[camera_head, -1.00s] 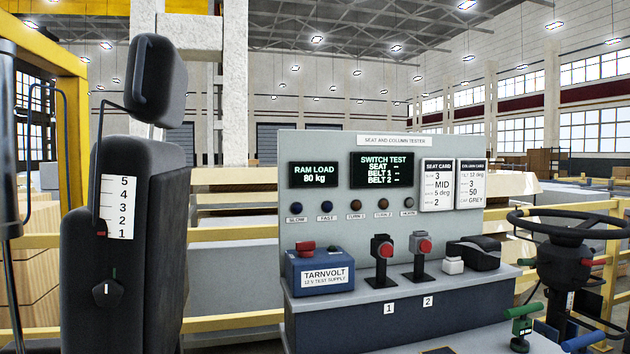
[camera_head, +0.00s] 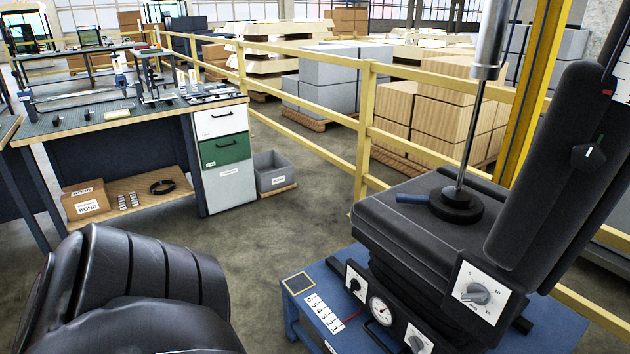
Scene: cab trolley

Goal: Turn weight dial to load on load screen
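The black seat (camera_head: 400,215) stands on a blue stand at the right, with a ram foot (camera_head: 456,204) pressing on its cushion. A grey dial knob (camera_head: 478,293) sits on a white numbered plate on the seat's side. A small dark knob (camera_head: 354,284), a round gauge (camera_head: 381,311) and another knob (camera_head: 417,344), cut by the bottom edge, are on its front. I cannot tell for certain which is the weight dial; the markings are too small. The load screen is out of view now; earlier it read RAM LOAD 80 kg. Neither gripper shows.
The blue stand (camera_head: 300,288) carries a numbered strip (camera_head: 323,314). A yellow rail (camera_head: 362,120) runs behind the seat. A workbench (camera_head: 70,125) with drawers (camera_head: 222,150) and a grey bin (camera_head: 272,170) stands at the left. Bare floor lies between. My black arm part fills the lower left.

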